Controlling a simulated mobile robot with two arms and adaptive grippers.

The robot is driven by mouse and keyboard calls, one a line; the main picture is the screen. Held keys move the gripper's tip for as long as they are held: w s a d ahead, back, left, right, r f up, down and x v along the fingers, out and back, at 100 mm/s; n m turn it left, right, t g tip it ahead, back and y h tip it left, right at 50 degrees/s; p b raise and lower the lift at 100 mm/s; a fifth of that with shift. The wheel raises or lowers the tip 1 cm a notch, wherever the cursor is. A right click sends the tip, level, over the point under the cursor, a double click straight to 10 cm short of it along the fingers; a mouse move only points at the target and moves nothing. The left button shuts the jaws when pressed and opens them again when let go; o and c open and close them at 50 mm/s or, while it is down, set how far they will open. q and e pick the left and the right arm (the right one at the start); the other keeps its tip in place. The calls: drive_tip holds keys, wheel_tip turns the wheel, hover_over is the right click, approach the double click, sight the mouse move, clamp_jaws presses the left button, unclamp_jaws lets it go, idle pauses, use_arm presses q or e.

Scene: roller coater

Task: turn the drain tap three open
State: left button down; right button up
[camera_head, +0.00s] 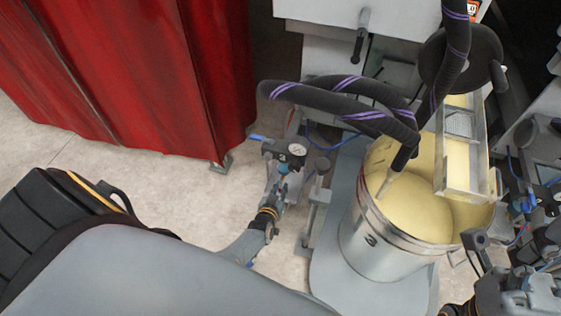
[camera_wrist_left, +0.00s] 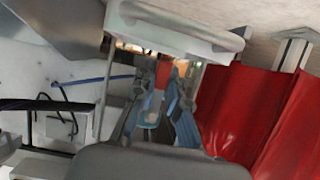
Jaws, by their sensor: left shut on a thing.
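My left gripper (camera_head: 284,176) reaches up from the lower middle of the head view to a small fitting cluster beside the coater.
A steel bucket of cream liquid (camera_head: 385,245) stands right of the left gripper, with dark hoses (camera_head: 340,92) above it. A red curtain (camera_head: 130,75) hangs at the left. The pale floor (camera_head: 205,190) is clear between curtain and gripper.

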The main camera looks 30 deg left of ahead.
use_arm(q)
drive_tip(key=c, duration=1.3)
unclamp_jaws()
drive_tip(key=shift+c, duration=0.2)
drive_tip(key=v, duration=1.2)
